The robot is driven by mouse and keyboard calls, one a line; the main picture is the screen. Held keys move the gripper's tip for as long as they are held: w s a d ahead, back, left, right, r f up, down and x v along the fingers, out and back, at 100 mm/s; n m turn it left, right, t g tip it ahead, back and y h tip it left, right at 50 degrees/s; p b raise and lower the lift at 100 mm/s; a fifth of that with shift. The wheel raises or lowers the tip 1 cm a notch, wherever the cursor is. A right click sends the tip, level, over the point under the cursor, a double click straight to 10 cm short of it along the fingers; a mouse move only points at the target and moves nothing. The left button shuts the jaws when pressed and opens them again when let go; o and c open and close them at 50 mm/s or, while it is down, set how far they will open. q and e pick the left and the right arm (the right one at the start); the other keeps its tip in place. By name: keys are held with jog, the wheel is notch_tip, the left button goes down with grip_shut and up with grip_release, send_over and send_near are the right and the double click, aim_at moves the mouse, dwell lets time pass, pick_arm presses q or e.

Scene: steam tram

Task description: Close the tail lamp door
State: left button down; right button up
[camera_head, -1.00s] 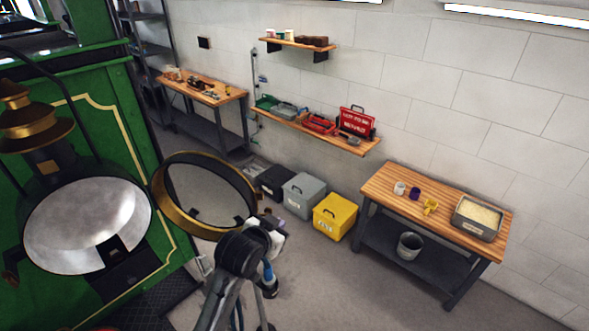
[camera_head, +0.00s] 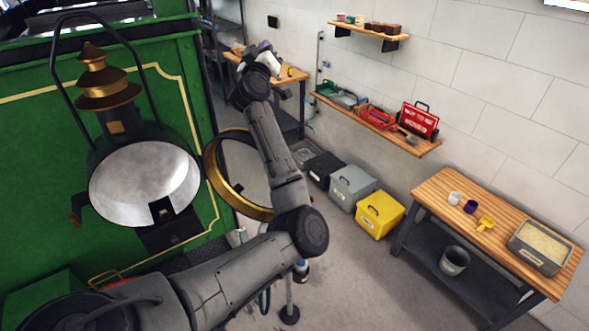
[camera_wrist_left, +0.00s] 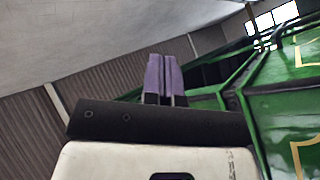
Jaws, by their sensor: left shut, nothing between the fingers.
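The tail lamp (camera_head: 130,150) hangs on the green tram end in the head view, with its silvery bowl facing me. Its brass-ringed door (camera_head: 214,166) stands open to the right of the bowl. Part of the door is hidden behind my left arm. My left gripper (camera_head: 262,46) is above and to the right of the door, apart from it. In the left wrist view its two purple fingers (camera_wrist_left: 163,77) are together and empty, with the green tram side (camera_wrist_left: 288,110) to their right. My right gripper is not in view.
A workbench (camera_head: 238,62) stands behind my left gripper. Black, grey and yellow boxes (camera_head: 380,213) stand on the floor by the wall. A wooden table (camera_head: 425,193) stands at the right.

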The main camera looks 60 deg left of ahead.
pick_arm(q)
jog(key=s+a+f+n+g+y, duration=0.4)
jog(key=a+f+n+g, duration=0.2)
jog(key=a+n+g, duration=0.7)
jog(key=w+d+f+n+g+h, duration=0.1)
jog(key=d+f+g+h, duration=0.25)
jog(key=f, duration=0.25)
jog(key=w+d+f+n+g+h, duration=0.1)
jog(key=d+f+n+g+h, duration=0.1)
jog(key=f+g+h, duration=0.3)
jog(key=w+d+f+m+h, duration=0.2)
jog(key=w+d+f+h, duration=0.35)
jog(key=d, duration=0.45)
jog(key=w+d+r+m+h, duration=0.2)
jog(key=d+h, duration=0.1)
jog(key=d, duration=0.4)
jog(key=w+d+r+m+h, duration=0.2)
jog(key=d+h, duration=0.1)
jog(key=d, duration=0.4)
jog(key=s+d+f+b, duration=0.2)
jog(key=s+f+b, duration=0.5)
jog(key=s+f, duration=0.1)
jog(key=shift+s, duration=0.8)
